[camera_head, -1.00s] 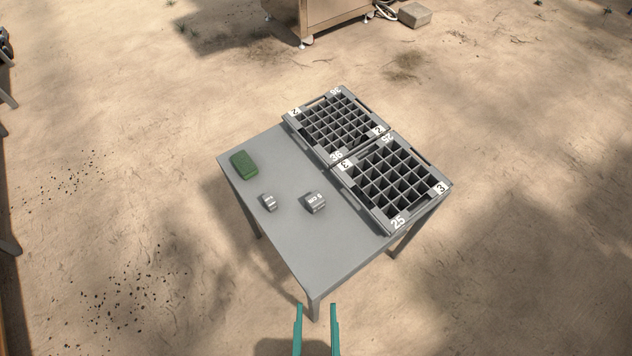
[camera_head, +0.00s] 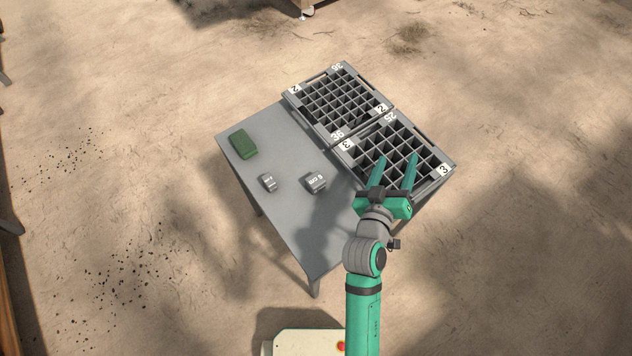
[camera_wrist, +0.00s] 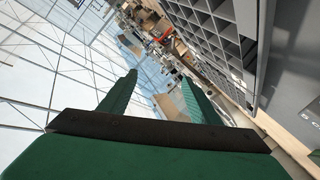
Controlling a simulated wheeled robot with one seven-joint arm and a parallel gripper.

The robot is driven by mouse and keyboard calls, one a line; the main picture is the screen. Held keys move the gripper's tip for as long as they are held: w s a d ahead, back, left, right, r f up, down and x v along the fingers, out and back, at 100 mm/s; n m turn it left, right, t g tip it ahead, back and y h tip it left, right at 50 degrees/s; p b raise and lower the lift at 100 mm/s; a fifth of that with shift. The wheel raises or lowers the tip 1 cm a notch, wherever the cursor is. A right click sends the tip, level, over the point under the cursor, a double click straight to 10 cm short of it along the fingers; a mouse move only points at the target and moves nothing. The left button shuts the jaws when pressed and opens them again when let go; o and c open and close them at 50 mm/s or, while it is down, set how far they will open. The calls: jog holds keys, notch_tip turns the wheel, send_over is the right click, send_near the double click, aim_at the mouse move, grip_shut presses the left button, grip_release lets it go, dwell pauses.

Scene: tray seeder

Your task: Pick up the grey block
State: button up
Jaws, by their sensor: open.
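Two grey blocks with white markings lie on the grey table (camera_head: 292,228) in the head view. The smaller grey block (camera_head: 267,182) is on the left and the larger grey block (camera_head: 315,182) is to its right. My gripper (camera_head: 397,158) is open and empty, its fingers in front of the near cell tray in the picture, right of both blocks. In the wrist view my gripper (camera_wrist: 159,78) shows both fingers spread, with nothing between them. Neither block can be made out in the wrist view.
A green block (camera_head: 243,144) lies at the table's left corner. Two cell trays stand along the right side: the far tray (camera_head: 291,99) and the near tray (camera_head: 441,178), partly hidden by my gripper. Bare tabletop surrounds the grey blocks.

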jog(key=w+d+r+m+g+h, duration=0.4)
jog(key=w+d+r+m+h, duration=0.1)
jog(key=w+d+r+m, duration=0.15)
jog(key=m+g+y, duration=0.7)
jog(key=g+y, duration=0.4)
send_near(316, 179)
jog(key=shift+s+d, duration=0.2)
jog(key=shift+s, duration=0.15)
jog(key=shift+a+f+y, duration=0.2)
jog(key=shift+f+y, duration=0.1)
notch_tip(316, 179, down, 4)
jog(key=shift+f, duration=0.25)
jog(key=shift+w+d+f, duration=0.1)
jog(key=shift+w+f, duration=0.05)
jog(key=shift+f, duration=1.25)
jog(key=shift+w+d+f, duration=0.1)
jog(key=shift+w+f, duration=0.05)
jog(key=shift+f, duration=1.3)
